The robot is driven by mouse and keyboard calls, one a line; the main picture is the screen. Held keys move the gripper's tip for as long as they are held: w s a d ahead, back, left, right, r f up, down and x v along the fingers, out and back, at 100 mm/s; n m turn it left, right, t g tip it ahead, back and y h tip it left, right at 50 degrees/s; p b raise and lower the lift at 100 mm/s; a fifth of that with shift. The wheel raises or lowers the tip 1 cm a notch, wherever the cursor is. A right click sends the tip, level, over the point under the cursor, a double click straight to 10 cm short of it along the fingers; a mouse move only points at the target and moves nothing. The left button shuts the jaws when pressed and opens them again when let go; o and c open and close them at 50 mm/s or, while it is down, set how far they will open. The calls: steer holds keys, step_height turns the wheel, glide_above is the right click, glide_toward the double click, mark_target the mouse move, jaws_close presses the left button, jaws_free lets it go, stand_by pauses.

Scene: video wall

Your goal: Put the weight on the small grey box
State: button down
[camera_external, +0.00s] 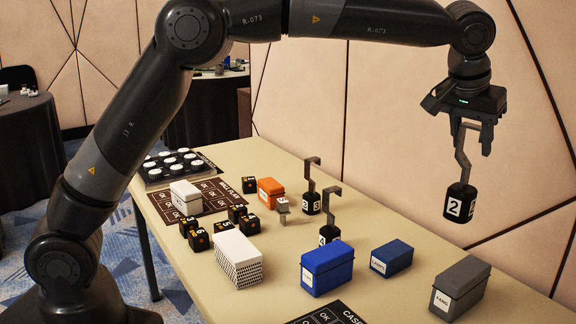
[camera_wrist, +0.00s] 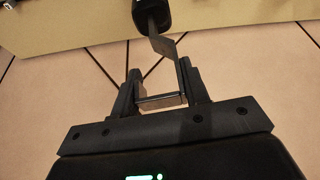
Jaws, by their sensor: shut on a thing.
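My gripper (camera_external: 472,148) is shut on the bent metal hook of a black weight (camera_external: 461,203) with white "2" labels. The weight hangs upright in the air below the fingers, at the right above the table. In the wrist view the hook (camera_wrist: 163,47) runs from between my fingers (camera_wrist: 160,85) to the dark weight (camera_wrist: 150,14) at the top edge. A grey box (camera_external: 461,285) with a white label stands at the table's front right. In the external picture it lies below the weight, with a clear gap between them.
A blue box (camera_external: 327,270) and a smaller blue box (camera_external: 392,258) stand left of the grey box. Two other hooked weights (camera_external: 311,203) (camera_external: 329,234) stand mid-table. A white patterned box (camera_external: 236,258), an orange box (camera_external: 271,193) and several black cubes are further left. The wall borders the right side.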

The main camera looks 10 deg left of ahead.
steer(key=s+d+m, duration=0.2)
steer(key=s+d, duration=0.1)
steer(key=s, duration=0.5)
steer(key=shift+f, duration=2.25)
steer(key=w+f, duration=1.1)
steer(key=shift+w+d+h, duration=0.15)
steer(key=shift+d+h, duration=0.05)
steer(key=shift+h, duration=0.1)
steer(key=c, duration=0.8)
jaws_free()
steer(key=shift+f, duration=0.2)
